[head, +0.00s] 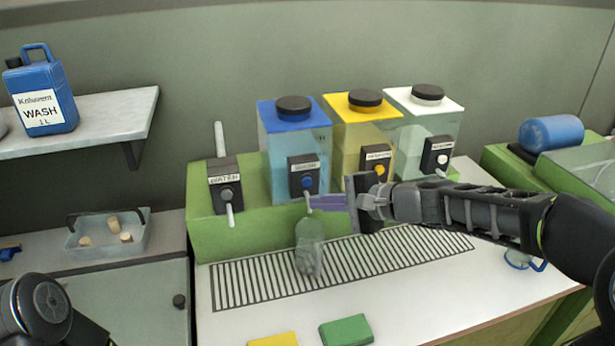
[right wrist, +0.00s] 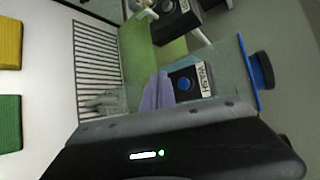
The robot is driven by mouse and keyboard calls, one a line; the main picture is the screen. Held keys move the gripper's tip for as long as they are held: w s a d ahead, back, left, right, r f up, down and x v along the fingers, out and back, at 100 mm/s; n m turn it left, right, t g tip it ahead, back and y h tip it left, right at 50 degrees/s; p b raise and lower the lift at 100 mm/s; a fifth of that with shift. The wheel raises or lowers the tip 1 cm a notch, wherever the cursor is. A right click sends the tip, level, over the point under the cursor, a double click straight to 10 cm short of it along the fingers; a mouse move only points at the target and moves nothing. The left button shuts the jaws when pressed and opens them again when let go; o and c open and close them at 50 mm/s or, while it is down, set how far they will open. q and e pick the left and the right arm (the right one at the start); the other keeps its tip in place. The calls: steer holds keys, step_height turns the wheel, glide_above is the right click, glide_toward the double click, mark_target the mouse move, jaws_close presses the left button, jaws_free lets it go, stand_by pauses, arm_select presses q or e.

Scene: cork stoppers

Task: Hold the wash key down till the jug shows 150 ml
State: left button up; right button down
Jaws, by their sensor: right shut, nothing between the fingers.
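The wash key is a blue round button (head: 307,182) on a dark box at the front of the blue-lidded tank (head: 280,150). In the right wrist view the button (right wrist: 184,84) sits by a label reading WASH. My right gripper (head: 312,201) is shut and empty, its purple fingers just below the button; whether they touch the dispenser is unclear. They also show beside the button in the right wrist view (right wrist: 155,92). The clear jug (head: 309,256) stands upright on the slotted grille (head: 240,285) under this dispenser. Its markings and liquid level are unreadable. My left gripper is out of view.
Yellow-lidded (head: 362,130) and white-lidded (head: 428,120) tanks stand to the right, a water tap (head: 226,192) to the left. A yellow sponge (head: 273,340) and a green sponge (head: 346,331) lie in front. A blue wash jerrycan (head: 42,95) is on the shelf.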

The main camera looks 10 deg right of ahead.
mark_target(307, 182)
steer(key=shift+w+a+p, duration=0.15)
steer(key=shift+w+p, duration=0.25)
steer(key=shift+w, duration=1.45)
steer(key=shift+w, duration=0.1)
stand_by(0.5)
steer(key=shift+w, duration=0.3)
steer(key=shift+w, duration=0.45)
stand_by(4.8)
